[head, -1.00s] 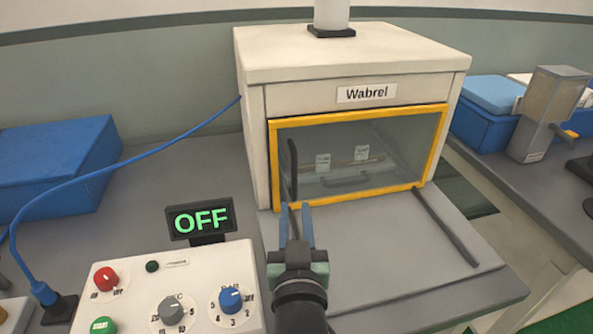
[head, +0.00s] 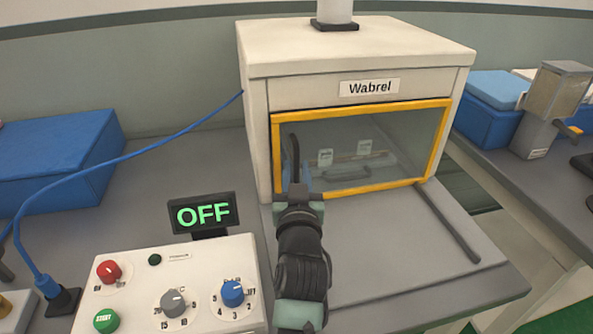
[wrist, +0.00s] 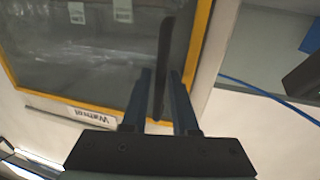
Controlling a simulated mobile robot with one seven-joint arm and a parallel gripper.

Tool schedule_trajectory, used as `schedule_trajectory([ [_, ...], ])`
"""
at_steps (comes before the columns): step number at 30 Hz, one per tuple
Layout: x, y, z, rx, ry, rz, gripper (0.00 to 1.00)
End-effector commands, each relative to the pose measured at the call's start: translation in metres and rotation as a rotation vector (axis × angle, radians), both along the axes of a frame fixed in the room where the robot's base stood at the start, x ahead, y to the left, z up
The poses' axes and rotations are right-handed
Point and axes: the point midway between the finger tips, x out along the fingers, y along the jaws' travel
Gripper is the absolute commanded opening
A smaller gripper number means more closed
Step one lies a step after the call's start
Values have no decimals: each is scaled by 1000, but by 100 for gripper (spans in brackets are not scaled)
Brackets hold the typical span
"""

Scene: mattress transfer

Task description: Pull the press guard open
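The press guard (head: 365,145) is a clear panel in a yellow frame on the front of the white press marked "Wabrel" (head: 350,50). It is closed. Its dark upright bar handle (head: 293,145) is near the left edge of the frame. My gripper (head: 296,172) is in front of the guard's lower left, at the handle, and hides the handle's lower part. In the wrist view the two blue fingers of my gripper (wrist: 160,74) are apart, one on each side of the handle (wrist: 164,50). I see gaps between fingers and handle, so contact is not clear.
A control box (head: 175,285) with knobs and an "OFF" display (head: 203,213) stands left of my arm. A blue cable (head: 120,162) runs to the press. A grey plate (head: 400,245) in front of the press is clear. Blue boxes (head: 60,150) sit at far left and right.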

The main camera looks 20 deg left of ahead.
Motion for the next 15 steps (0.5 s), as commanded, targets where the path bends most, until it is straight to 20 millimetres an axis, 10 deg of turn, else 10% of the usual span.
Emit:
schedule_trajectory([
  [5, 0, 0, 0, 0, 0, 0, 0],
  [15, 0, 0, 0, 0, 0, 0, 0],
])
